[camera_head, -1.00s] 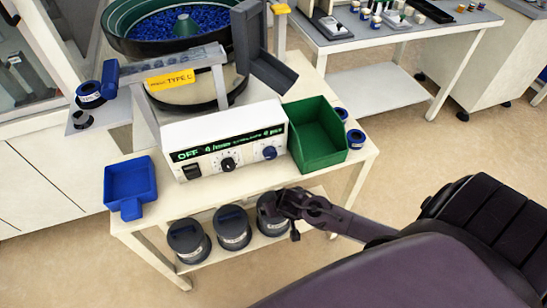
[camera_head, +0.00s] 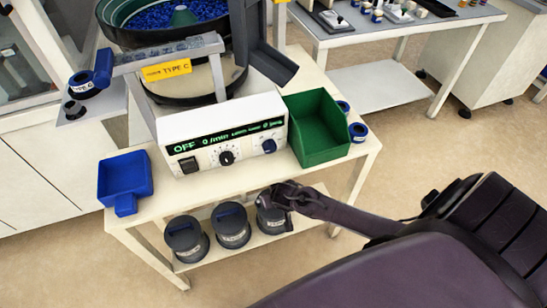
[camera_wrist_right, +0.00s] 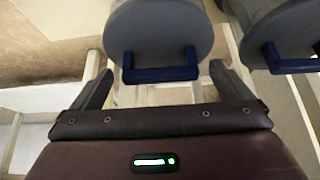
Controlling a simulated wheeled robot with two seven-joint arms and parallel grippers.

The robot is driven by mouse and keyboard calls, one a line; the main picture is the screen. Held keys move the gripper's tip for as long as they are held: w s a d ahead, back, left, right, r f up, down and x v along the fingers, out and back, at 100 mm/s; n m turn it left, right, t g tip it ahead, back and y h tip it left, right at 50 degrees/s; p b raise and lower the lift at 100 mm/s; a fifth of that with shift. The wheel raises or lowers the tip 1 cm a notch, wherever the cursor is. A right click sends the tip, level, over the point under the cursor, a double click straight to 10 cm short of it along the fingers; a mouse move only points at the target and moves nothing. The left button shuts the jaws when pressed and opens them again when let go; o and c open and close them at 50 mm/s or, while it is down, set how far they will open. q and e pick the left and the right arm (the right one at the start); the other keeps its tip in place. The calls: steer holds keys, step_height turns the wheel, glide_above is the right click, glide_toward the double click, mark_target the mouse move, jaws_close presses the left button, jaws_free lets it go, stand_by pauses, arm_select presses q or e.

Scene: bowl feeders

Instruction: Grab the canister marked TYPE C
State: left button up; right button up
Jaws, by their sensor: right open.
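Three dark grey canisters with blue handles stand on the lower shelf of the feeder table: a left one (camera_head: 186,243), a middle one (camera_head: 231,230) and a right one (camera_head: 270,221). Their white labels are too small to read. My right gripper (camera_head: 279,193) is at the right canister, partly covering its top. In the right wrist view, my open right gripper (camera_wrist_right: 160,70) has a finger on each side of a canister's blue handle (camera_wrist_right: 160,73), apart from it. A second canister (camera_wrist_right: 278,35) is to its right. My left gripper is not in view.
The table (camera_head: 345,172) above the shelf carries a control box (camera_head: 225,140) reading OFF, a green bin (camera_head: 318,130) and a blue tray (camera_head: 124,176). Open floor lies right of the table.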

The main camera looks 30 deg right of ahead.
steer(key=c, duration=1.9)
steer(key=shift+r, duration=0.1)
steer(key=shift+c, duration=0.5)
steer(key=shift+r, duration=0.1)
